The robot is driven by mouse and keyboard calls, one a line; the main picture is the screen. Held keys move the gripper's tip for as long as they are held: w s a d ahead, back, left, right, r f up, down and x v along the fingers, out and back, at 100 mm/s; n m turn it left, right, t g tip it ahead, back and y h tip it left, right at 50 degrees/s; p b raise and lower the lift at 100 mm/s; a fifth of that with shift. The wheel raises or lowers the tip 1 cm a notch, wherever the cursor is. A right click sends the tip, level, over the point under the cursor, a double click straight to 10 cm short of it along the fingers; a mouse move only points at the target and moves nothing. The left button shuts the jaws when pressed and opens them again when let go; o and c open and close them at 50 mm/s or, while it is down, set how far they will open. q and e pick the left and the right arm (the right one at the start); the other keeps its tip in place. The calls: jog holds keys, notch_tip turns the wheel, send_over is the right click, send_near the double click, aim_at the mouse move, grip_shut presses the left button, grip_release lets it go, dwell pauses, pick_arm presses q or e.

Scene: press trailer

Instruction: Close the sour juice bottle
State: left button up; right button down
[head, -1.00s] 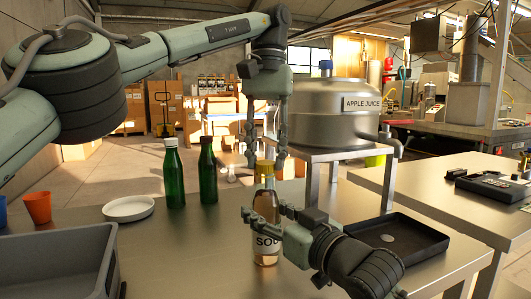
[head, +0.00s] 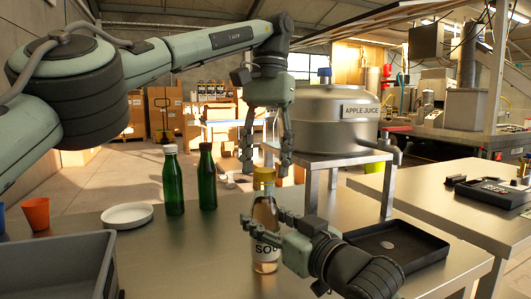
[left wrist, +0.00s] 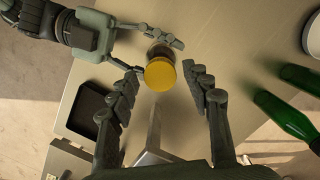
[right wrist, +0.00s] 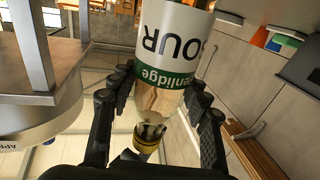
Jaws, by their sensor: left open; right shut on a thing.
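The sour juice bottle (head: 265,213) is clear with pale amber contents and a white label, and looks upright over the table. Its yellow cap (head: 264,174) is on top; how tightly it sits cannot be told. My right gripper (head: 262,221) is shut on the bottle below its neck. The right wrist view shows the bottle (right wrist: 165,60) between its fingers and the cap (right wrist: 147,142) beyond. My left gripper (head: 266,168) points down from above, open, with its fingers on either side of the cap. The left wrist view shows the cap (left wrist: 160,75) between those fingers, with gaps.
Two green bottles (head: 173,185) and a white dish (head: 127,215) stand to the left. A grey crate (head: 60,265) and an orange cup (head: 36,213) are further left. A black tray (head: 425,243) lies right, below the steel apple juice tank (head: 320,120) on its stand.

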pick_arm(q)
jog(key=n, duration=0.3)
jog(key=r+n, duration=0.1)
jog(key=n, duration=0.3)
jog(key=shift+r, duration=0.1)
jog(key=n, duration=0.2)
jog(key=r+n, duration=0.1)
jog(key=n, duration=0.7)
jog(key=shift+r, duration=0.3)
jog(key=n, duration=0.2)
jog(key=r+n, duration=0.1)
jog(key=n, duration=0.7)
jog(key=r+n, duration=0.1)
jog(key=n, duration=0.1)
jog(key=shift+r+n+t, duration=0.1)
jog(key=shift+n+t, duration=0.2)
jog(key=shift+n, duration=0.1)
jog(key=n, duration=0.2)
jog(key=r+n, duration=0.1)
jog(key=n, duration=0.6)
jog(key=shift+r+n+h, duration=0.3)
jog(key=shift+r, duration=0.05)
jog(key=n, duration=0.3)
jog(key=r+n, duration=0.1)
jog(key=n, duration=0.1)
jog(key=shift+s+n+t, duration=0.1)
jog(key=shift+n+t, duration=0.2)
jog(key=shift+n, duration=0.1)
